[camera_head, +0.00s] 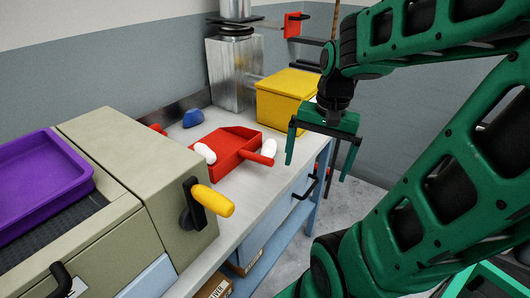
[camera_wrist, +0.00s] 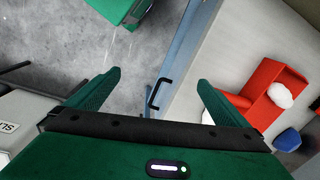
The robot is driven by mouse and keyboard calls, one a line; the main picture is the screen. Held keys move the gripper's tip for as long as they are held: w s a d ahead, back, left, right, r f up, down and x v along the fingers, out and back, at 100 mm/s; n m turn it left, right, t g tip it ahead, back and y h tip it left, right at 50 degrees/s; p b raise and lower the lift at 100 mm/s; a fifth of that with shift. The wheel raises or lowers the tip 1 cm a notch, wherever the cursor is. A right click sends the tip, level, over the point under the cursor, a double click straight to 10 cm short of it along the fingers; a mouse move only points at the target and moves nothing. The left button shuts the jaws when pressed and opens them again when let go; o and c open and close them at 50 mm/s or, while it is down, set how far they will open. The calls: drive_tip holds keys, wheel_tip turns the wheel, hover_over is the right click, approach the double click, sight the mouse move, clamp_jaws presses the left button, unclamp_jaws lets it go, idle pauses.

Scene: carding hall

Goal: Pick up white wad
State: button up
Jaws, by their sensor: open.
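A white wad (camera_head: 205,153) lies at the left end of a red scoop-like tray (camera_head: 234,135) on the bench top. In the wrist view this wad (camera_wrist: 281,95) appears within the red tray (camera_wrist: 277,72). A second white wad (camera_head: 268,145) lies beside the tray's handle; in the wrist view it is mostly hidden behind a finger. My gripper (camera_head: 317,168) is open and empty, with its fingers pointing down. It hangs above and right of the tray, over the bench's front edge. In the wrist view the space between the fingers (camera_wrist: 159,78) shows floor and bench front.
A yellow box (camera_head: 288,97) stands on the bench behind the tray. A blue lump (camera_head: 193,118) lies behind the tray at the left. A beige machine with a yellow-handled crank (camera_head: 213,200) and a purple tray (camera_head: 38,185) stands at the left. Bare bench top lies in front of the red tray.

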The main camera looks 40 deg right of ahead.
drive_tip(key=w+d+m+t+y, duration=0.1)
drive_tip(key=w+d+m, duration=0.1)
drive_tip(key=w+m, duration=0.7)
drive_tip(key=m+t+y, duration=0.2)
drive_tip(key=m, duration=0.5)
approach(271, 146)
drive_tip(key=x, duration=0.4)
drive_tip(key=shift+w+a, duration=0.2)
drive_tip(key=shift+a, duration=0.05)
drive_tip(key=shift+d+x, duration=0.15)
drive_tip(key=shift+x, duration=1.35)
drive_tip(key=shift+d+x, duration=0.15)
drive_tip(key=shift+x, duration=1.4)
drive_tip(key=shift+s+f, duration=0.1)
drive_tip(key=c, duration=0.9)
drive_tip(key=shift+c, duration=0.2)
